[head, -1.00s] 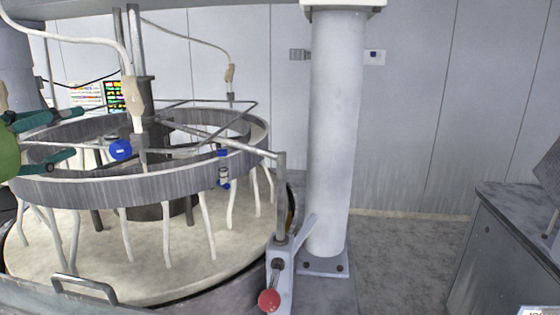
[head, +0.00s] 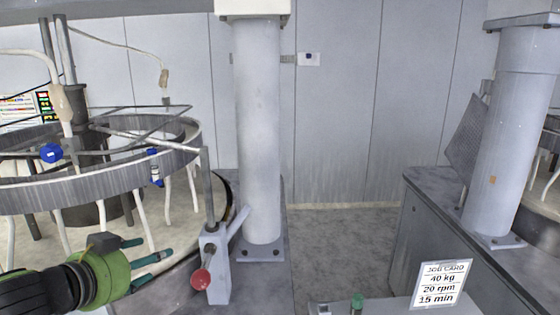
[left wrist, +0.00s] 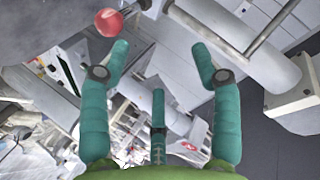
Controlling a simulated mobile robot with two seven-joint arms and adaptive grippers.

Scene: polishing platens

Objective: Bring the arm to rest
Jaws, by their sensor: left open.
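My left gripper (head: 150,262) is green with teal fingers and shows at the lower left of the head view. Its fingers are spread and hold nothing. It is in front of the polishing machine's grey ring (head: 100,188), left of the red-knobbed lever (head: 201,279). In the left wrist view the open fingers (left wrist: 160,62) frame empty space, and a red ball-shaped knob (left wrist: 109,22) shows beyond the left fingertip. My right gripper is not in view.
A white column (head: 258,140) stands right of the machine. A job card (head: 441,284) reading 40 kg, 20 rpm, 15 min stands at the lower right. A grey cabinet (head: 425,235) and second column (head: 505,140) are at right. Floor (head: 335,245) between is clear.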

